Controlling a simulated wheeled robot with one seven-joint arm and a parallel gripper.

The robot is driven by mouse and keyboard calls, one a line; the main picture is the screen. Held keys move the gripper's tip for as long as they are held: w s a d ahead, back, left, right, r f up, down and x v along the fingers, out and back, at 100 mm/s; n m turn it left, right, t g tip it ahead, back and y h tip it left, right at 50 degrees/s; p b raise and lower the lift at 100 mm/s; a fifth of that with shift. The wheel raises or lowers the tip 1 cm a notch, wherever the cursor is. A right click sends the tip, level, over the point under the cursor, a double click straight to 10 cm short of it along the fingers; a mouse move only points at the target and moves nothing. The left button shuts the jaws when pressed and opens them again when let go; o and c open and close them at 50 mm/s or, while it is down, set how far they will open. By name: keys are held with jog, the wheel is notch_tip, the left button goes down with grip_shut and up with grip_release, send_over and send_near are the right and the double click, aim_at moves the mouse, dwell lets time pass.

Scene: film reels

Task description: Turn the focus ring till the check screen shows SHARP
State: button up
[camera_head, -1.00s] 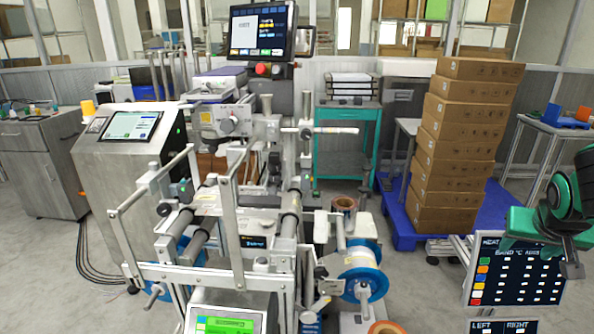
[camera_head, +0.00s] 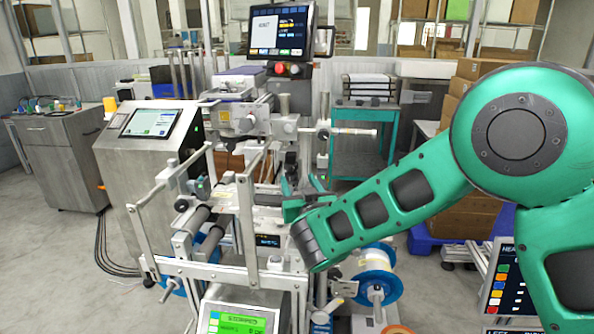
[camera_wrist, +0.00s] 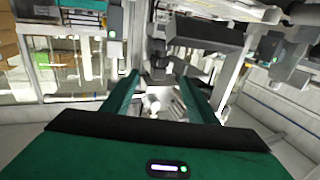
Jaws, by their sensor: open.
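My gripper (camera_head: 304,197) is open in the head view, reaching into the middle of the machine from the right. In the wrist view its two green fingers (camera_wrist: 160,80) stand apart with nothing held between them. Beyond them are grey and white machine parts, including a small pale round part (camera_wrist: 152,103). I cannot tell whether that is the focus ring; no focus ring can be made out for certain. A dark monitor (camera_head: 280,32) is on top of the machine; its small text is not readable. I cannot tell whether it is the check screen, and SHARP is not legible anywhere.
A grey cabinet with a tilted screen (camera_head: 151,123) stands left of the machine. A lower green screen (camera_head: 240,321) seems to read STOPPED. A white-and-blue reel (camera_head: 377,284) is below my arm. Stacked cartons (camera_head: 455,107) are behind my arm. Metal bars (camera_head: 246,215) stand close left of my gripper.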

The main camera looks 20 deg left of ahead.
aim_at(293, 167)
jog(key=x, duration=1)
jog(key=shift+w+d, duration=0.1)
jog(key=shift+w, duration=0.1)
jog(key=shift+c, duration=0.5)
jog(key=c, duration=1)
jog(key=o, duration=1.1)
jog(key=v, duration=1)
jog(key=shift+s+d, duration=0.2)
jog(key=shift+s, duration=0.1)
